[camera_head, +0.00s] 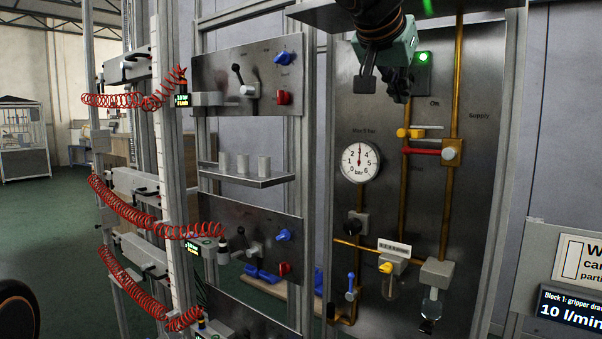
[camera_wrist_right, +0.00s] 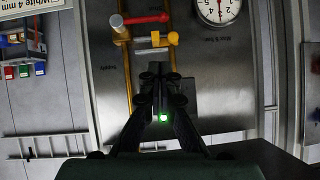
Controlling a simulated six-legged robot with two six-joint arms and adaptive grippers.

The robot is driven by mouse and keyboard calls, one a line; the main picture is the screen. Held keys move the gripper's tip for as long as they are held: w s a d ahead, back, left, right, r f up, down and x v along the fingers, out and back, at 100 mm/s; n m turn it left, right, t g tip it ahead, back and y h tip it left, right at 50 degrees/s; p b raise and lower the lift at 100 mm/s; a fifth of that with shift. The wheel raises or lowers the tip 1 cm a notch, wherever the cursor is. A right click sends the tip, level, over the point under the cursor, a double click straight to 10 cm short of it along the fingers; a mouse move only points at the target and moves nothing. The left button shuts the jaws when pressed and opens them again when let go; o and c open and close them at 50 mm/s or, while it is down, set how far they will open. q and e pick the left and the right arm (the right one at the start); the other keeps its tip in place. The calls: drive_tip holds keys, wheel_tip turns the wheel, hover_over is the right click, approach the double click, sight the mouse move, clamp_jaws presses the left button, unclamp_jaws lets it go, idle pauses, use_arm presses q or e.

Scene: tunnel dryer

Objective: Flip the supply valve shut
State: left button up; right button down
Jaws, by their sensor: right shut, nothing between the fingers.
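The supply valve (camera_head: 451,151) sits on the right-hand pipe of the steel panel, below the "Supply" label. Its red lever (camera_head: 426,151) lies level, pointing left, across the line of the vertical pipe. In the right wrist view, which is turned over, the red lever (camera_wrist_right: 148,18) shows at the top. My right gripper (camera_head: 384,88) hangs above and left of the valve, apart from it. Its fingers (camera_wrist_right: 163,80) are shut and empty, in front of the panel near a green light (camera_wrist_right: 163,117). My left gripper is out of view.
A yellow-handled fitting (camera_head: 410,133) sits just above the red lever. A round gauge (camera_head: 360,161) is lower left of my gripper. Small blue (camera_head: 350,282) and yellow (camera_head: 386,267) handles are lower down. A shelf with white cups (camera_head: 245,181) and red coiled hoses (camera_head: 130,212) stand left.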

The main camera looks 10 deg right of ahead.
drive_tip(key=w+a+f+n+t+y, duration=0.4)
drive_tip(key=w+a+f+n+y, duration=0.15)
drive_tip(key=f+n, duration=0.25)
drive_tip(key=a+f+n+g+y+b, duration=0.25)
drive_tip(key=f+b, duration=0.35)
drive_tip(key=f, duration=2.7)
drive_tip(key=s+f+g+b, duration=0.15)
drive_tip(key=s+f, duration=0.35)
drive_tip(key=f, duration=0.5)
drive_tip(key=s+f+b, duration=0.3)
drive_tip(key=s+f, duration=0.2)
drive_tip(key=f, duration=0.4)
drive_tip(key=s+f+g+b, duration=0.1)
drive_tip(key=s+f+b, duration=0.1)
drive_tip(key=s+f, duration=0.6)
drive_tip(key=s+d+f+g+b, duration=0.2)
drive_tip(key=s+f+g+b, duration=0.5)
drive_tip(key=s+f, duration=1.7)
drive_tip(key=s+b, duration=0.2)
drive_tip(key=s, duration=0.2)
drive_tip(key=shift+s+f, duration=0.15)
drive_tip(key=shift+f, duration=0.1)
